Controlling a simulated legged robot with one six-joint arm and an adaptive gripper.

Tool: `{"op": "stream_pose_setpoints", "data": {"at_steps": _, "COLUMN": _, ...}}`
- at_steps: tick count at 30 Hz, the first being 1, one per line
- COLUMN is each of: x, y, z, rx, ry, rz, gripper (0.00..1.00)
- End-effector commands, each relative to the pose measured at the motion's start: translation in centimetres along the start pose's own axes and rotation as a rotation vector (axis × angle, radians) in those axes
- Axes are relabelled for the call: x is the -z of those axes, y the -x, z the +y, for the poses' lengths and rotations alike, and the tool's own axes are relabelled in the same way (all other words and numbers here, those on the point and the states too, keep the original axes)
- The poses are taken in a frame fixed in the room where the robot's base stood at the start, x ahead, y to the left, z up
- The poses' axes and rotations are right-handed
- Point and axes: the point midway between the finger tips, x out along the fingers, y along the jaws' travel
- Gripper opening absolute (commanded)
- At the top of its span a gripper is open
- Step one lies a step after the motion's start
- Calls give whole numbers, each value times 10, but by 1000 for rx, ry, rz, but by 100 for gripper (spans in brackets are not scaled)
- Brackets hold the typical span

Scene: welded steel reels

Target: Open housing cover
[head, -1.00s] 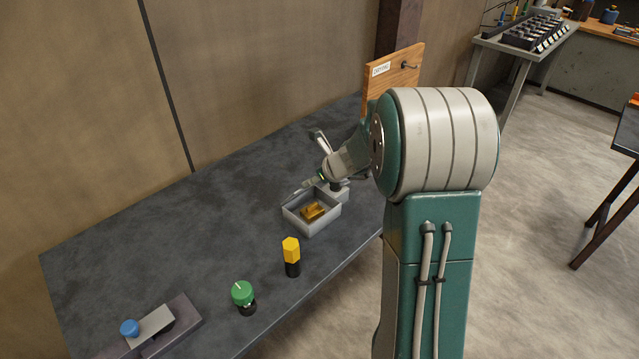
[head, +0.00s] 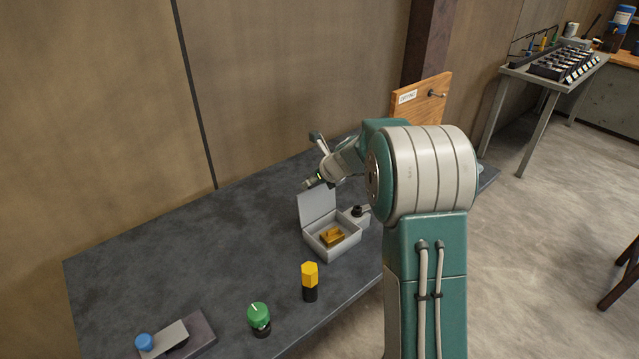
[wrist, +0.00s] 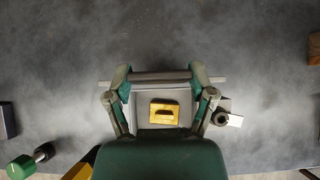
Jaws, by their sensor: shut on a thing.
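The grey housing (head: 342,254) is an open-topped box near the front edge of the dark bench. Its flat grey cover (head: 317,206) stands up steeply from the back side of the box. A gold block (head: 333,236) lies inside and also shows in the wrist view (wrist: 164,112). My gripper (head: 314,182) is at the raised upper edge of the cover and shut on it. In the wrist view the fingers of my gripper (wrist: 160,78) sit along the cover's edge, seen as a narrow grey bar. The exact finger contact is too small to tell.
A grey block with a black knob (head: 357,212) adjoins the housing's right side. A yellow-topped post (head: 309,281), a green knob (head: 259,318) and a blue-knobbed fixture (head: 176,338) stand along the front. A wooden board with a hook (head: 428,98) stands behind. The bench's left middle is clear.

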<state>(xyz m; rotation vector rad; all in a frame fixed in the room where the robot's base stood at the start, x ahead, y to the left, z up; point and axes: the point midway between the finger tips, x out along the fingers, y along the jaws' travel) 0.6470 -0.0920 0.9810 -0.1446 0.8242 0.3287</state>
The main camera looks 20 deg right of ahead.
Motion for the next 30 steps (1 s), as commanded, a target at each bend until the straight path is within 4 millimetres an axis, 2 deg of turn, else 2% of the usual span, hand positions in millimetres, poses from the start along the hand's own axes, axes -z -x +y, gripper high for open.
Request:
{"op": "stream_pose_setpoints", "data": {"at_steps": 3, "x": -6, "y": 0, "z": -1, "rx": 4, "ry": 0, "rz": -8, "gripper": 10}}
{"op": "stream_pose_setpoints", "data": {"at_steps": 16, "x": -6, "y": -1, "z": -1, "rx": 5, "ry": 1, "rz": -8, "gripper": 10}}
{"op": "stream_pose_setpoints", "data": {"at_steps": 17, "x": -6, "y": -1, "z": -1, "rx": 5, "ry": 1, "rz": -8, "gripper": 76}}
{"op": "stream_pose_setpoints", "data": {"at_steps": 18, "x": -6, "y": -1, "z": -1, "rx": 5, "ry": 1, "rz": -8, "gripper": 93}}
{"op": "stream_pose_setpoints", "data": {"at_steps": 19, "x": -6, "y": -1, "z": -1, "rx": 5, "ry": 1, "rz": -8, "gripper": 100}}
{"op": "stream_pose_setpoints", "data": {"at_steps": 30, "x": -4, "y": -2, "z": 0, "rx": 2, "ry": 0, "rz": -3, "gripper": 100}}
